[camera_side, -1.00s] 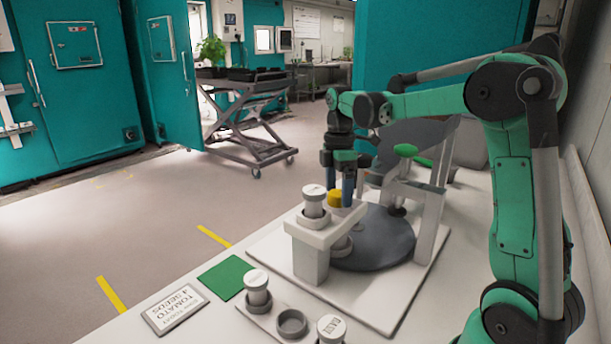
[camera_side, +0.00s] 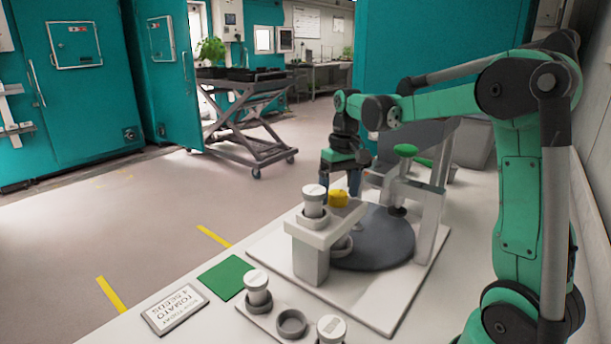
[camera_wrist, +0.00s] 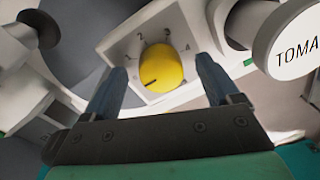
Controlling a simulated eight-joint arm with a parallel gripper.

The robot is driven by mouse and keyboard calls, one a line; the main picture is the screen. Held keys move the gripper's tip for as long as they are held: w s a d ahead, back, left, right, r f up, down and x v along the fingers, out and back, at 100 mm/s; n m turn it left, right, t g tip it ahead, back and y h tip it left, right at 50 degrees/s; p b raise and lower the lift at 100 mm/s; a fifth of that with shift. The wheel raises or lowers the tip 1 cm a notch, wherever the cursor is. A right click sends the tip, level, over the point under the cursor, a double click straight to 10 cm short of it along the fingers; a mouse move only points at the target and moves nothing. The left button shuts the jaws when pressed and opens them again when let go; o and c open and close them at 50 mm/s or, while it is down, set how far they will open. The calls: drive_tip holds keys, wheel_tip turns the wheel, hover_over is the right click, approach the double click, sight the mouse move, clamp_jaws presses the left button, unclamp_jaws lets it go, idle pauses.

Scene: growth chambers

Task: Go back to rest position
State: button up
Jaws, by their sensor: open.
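My gripper (camera_side: 350,181) is open and empty above the white stand, just behind the yellow knob (camera_side: 339,198) in the side view. In the wrist view its two blue fingers (camera_wrist: 160,88) are spread wide, with the yellow knob (camera_wrist: 162,68) visible between and beyond them. The knob sits on a white dial plate with numbers, and its dark pointer line points to the lower left. The fingers appear apart from the knob. The fingertips are partly hidden in the side view.
A white-capped container (camera_side: 314,201) stands beside the knob; its tomato label shows in the wrist view. Containers (camera_side: 257,287) (camera_side: 331,330) and an empty cup holder (camera_side: 291,323) are in front. A dark round turntable (camera_side: 385,240) and a green-topped press (camera_side: 405,150) are close behind.

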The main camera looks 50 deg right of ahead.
drive_tip(key=m, duration=0.6)
drive_tip(key=shift+m, duration=0.3)
drive_tip(key=m, duration=0.6)
drive_tip(key=shift+a+h, duration=0.1)
drive_tip(key=shift+h, duration=0.2)
